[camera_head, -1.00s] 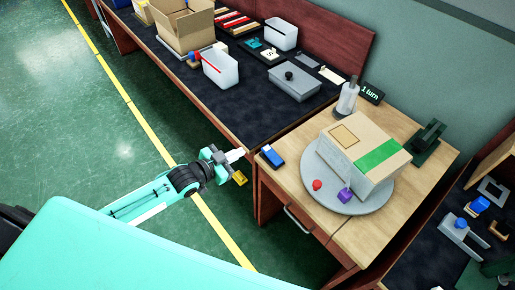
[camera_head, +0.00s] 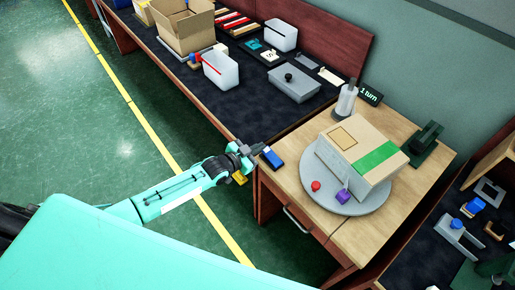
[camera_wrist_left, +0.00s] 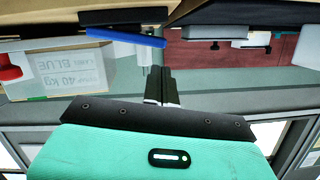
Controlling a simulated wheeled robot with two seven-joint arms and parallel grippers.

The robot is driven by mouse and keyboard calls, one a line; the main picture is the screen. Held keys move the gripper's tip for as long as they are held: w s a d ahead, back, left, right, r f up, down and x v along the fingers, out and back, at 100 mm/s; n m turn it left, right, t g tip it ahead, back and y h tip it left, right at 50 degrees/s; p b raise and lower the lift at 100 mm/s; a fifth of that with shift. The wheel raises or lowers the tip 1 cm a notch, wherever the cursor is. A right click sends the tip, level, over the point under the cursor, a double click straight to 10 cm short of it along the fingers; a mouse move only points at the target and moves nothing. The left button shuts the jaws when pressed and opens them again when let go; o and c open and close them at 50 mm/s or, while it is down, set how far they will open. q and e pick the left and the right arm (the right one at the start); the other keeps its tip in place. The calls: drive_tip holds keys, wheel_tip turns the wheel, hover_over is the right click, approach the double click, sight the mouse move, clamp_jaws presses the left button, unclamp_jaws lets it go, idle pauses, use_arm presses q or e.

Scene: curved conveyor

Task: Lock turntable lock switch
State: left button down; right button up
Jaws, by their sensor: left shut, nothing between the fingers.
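The lock switch (camera_head: 272,157), a small block with a blue top and dark base, sits at the left edge of the wooden table. In the left wrist view, its blue part (camera_wrist_left: 125,37) shows just beyond and left of my fingers. The round grey turntable (camera_head: 350,203) carries a cardboard box (camera_head: 350,150) with a green stripe. My right gripper is out of view.
A white bottle-like object (camera_head: 347,98) and a "1 turn" sign (camera_head: 370,94) stand behind the turntable. A dark green stand (camera_head: 426,138) is at the table's right. The dark workbench (camera_head: 262,100) holds bins and an open carton (camera_head: 183,28). The floor on the left is clear.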

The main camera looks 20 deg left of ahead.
use_arm(q)
drive_tip(key=shift+w+a+f, duration=0.1)
drive_tip(key=shift+f, duration=0.6)
